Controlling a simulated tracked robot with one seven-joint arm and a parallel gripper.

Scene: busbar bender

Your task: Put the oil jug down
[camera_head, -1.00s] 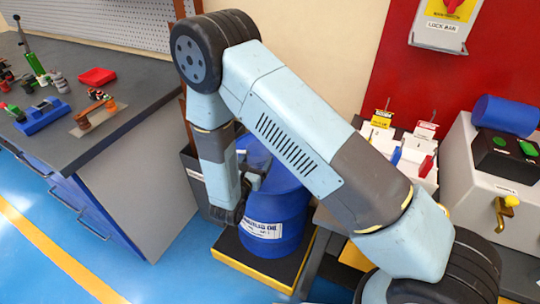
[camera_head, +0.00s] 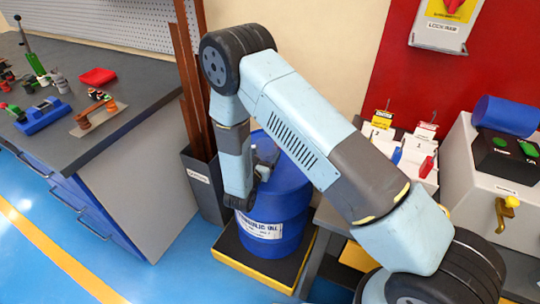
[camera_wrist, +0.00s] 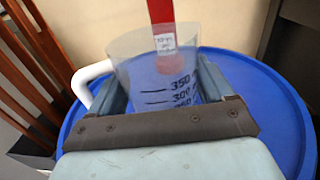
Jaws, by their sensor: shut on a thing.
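The oil jug (camera_wrist: 135,72) is a clear measuring jug with black graduations and a white handle (camera_wrist: 88,78) on its left. My gripper (camera_wrist: 162,88) is shut on it, one finger on each side. In the wrist view the jug is in front of the blue lid of the oil drum (camera_wrist: 265,95); whether its base touches the lid is hidden. In the head view my gripper (camera_head: 264,168) is over the drum (camera_head: 290,195), partly behind my wrist, and the jug cannot be made out.
The drum stands on a black and yellow pallet (camera_head: 252,266). A dark bin (camera_head: 203,185) with long brown bars stands left of it. A red strip with a label (camera_wrist: 161,15) shows behind or inside the jug. A workbench (camera_head: 100,135) is at left, a grey machine (camera_head: 490,180) at right.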

